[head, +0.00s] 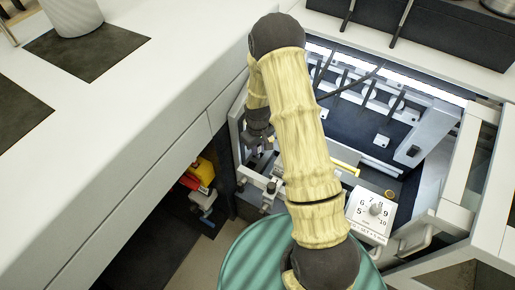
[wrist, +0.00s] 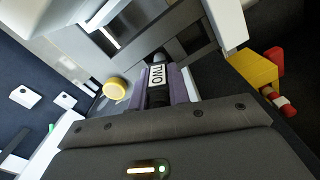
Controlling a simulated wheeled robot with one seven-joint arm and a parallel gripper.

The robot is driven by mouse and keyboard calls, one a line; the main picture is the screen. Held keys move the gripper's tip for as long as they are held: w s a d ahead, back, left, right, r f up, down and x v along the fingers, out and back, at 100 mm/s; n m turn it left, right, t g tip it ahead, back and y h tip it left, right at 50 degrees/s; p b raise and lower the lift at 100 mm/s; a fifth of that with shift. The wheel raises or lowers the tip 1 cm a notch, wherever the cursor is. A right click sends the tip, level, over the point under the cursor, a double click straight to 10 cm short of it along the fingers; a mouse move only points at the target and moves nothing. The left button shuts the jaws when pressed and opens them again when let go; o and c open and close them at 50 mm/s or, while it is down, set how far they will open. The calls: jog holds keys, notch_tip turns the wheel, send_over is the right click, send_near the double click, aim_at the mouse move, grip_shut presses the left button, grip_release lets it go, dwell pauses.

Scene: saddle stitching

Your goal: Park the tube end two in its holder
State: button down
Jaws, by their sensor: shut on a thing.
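In the wrist view, my gripper (wrist: 163,85) is shut on tube end two (wrist: 157,75). The tube end is black with a white label reading TWO, and it sits between the two purple-grey fingers. Its far end runs toward a grey metal frame, and I cannot tell whether it touches it. In the head view, my arm crosses the middle, the gripper is low at the left side of the machine, and the tube end cannot be made out. I cannot pick out its holder with certainty in either view.
The stitching machine (head: 395,130) has metal rails and a white numbered dial (head: 371,212). A yellow knob (wrist: 115,89) is close left of my gripper. A yellow and red part (wrist: 258,72) is to the right. A white counter (head: 130,110) stands left, and a green round surface (head: 245,262) lies below.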

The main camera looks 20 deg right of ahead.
jog(key=shift+f, duration=0.7)
jog(key=shift+f, duration=0.2)
jog(key=c, duration=1.3)
grip_release()
notch_tip(320, 180, up, 12)
jog(key=shift+r+b, duration=0.2)
jog(key=shift+b, duration=0.85)
jog(key=shift+r, duration=0.1)
